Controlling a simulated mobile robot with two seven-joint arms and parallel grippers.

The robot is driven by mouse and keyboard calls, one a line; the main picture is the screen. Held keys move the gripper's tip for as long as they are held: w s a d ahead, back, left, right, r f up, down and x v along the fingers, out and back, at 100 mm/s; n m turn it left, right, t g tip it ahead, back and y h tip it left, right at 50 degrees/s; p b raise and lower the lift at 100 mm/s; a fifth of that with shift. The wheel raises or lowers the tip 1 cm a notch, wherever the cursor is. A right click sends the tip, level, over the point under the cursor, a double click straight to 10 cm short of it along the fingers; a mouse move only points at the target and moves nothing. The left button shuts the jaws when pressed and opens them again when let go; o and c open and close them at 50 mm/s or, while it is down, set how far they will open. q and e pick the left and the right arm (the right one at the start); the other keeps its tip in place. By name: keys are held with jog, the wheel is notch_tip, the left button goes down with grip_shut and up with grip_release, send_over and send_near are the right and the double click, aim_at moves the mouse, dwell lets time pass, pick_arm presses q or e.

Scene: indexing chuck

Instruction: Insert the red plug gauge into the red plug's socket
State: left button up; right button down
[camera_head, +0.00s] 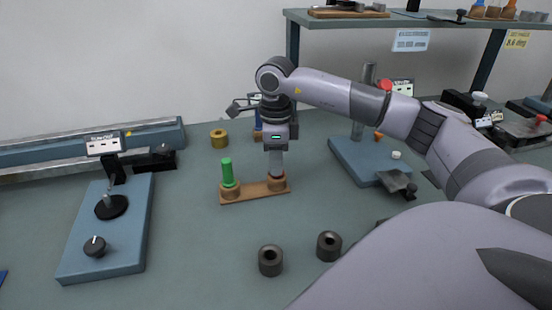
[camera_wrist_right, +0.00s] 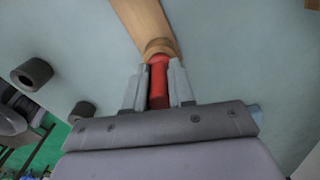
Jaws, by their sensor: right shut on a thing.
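The red plug gauge (camera_wrist_right: 158,85) stands out between the fingers of my right gripper (camera_wrist_right: 158,90) in the right wrist view. In the head view my right gripper (camera_head: 277,168) points down, shut on the plug and mostly hiding it. The gripper is over the right-hand socket (camera_head: 277,185) of a wooden base (camera_head: 253,192). In the right wrist view the plug's far end meets the round wooden socket (camera_wrist_right: 160,47). I cannot tell how deep it sits. A green plug (camera_head: 227,172) stands upright in the base's left socket. My left gripper is not in view.
Two dark rings (camera_head: 271,260) (camera_head: 329,245) lie on the bench in front of the base. A brass ring (camera_head: 219,138) lies behind it. A blue fixture plate (camera_head: 108,230) is at left, another (camera_head: 365,160) at right. Bare bench lies left of the wooden base.

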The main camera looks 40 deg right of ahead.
jog(key=shift+f, duration=0.4)
dwell(1.1)
jog(key=c, duration=0.9)
grip_release()
jog(key=shift+o, duration=0.2)
jog(key=shift+r+b, duration=0.4)
jog(key=shift+r, duration=3.2)
